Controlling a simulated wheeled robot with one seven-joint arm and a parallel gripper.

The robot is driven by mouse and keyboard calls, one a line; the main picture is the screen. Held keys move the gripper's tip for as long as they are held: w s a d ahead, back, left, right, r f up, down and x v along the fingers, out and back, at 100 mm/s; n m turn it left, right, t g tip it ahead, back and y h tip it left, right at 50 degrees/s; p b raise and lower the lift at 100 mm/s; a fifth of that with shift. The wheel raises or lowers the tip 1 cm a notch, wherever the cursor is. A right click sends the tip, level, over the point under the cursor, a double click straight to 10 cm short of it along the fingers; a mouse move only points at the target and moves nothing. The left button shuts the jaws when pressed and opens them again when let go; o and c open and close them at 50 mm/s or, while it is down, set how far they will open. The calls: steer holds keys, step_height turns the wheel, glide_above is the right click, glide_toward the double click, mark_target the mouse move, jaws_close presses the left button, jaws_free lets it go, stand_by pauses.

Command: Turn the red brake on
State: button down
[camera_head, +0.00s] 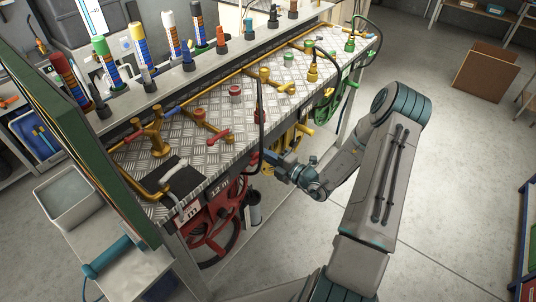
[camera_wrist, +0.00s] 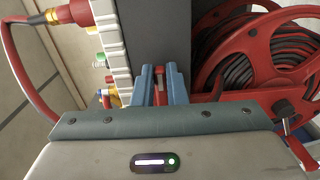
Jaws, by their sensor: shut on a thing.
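The red hose reel (camera_head: 212,226) hangs under the front edge of the metal bench, beside a "12 m" label. In the wrist view the red reel (camera_wrist: 225,80) fills the right side, with dark hose wound on it. My gripper (camera_head: 270,160) is at the bench front, just right of the red reel. In the wrist view its two blue fingers (camera_wrist: 160,78) are shut on a narrow red piece, the red brake (camera_wrist: 159,84). Most of the brake is hidden between the fingers, so its on or off position cannot be told.
The tread-plate bench top (camera_head: 205,110) carries yellow pipes and several coloured valves. A yellow reel (camera_head: 296,135) and a green reel (camera_head: 326,105) hang farther right. A dark hose (camera_head: 262,80) arches near my gripper. The floor at right is clear up to a cardboard box (camera_head: 485,70).

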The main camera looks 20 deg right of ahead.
steer(key=shift+s+a+f, duration=0.15)
steer(key=shift+s+f, duration=0.1)
steer(key=shift+f, duration=0.05)
steer(key=c, duration=1.5)
jaws_free()
steer(key=shift+o, duration=0.2)
steer(key=shift+r, duration=0.2)
steer(key=shift+w, duration=0.1)
steer(key=b+v, duration=0.1)
steer(key=v, duration=1.3)
steer(key=shift+b, duration=0.35)
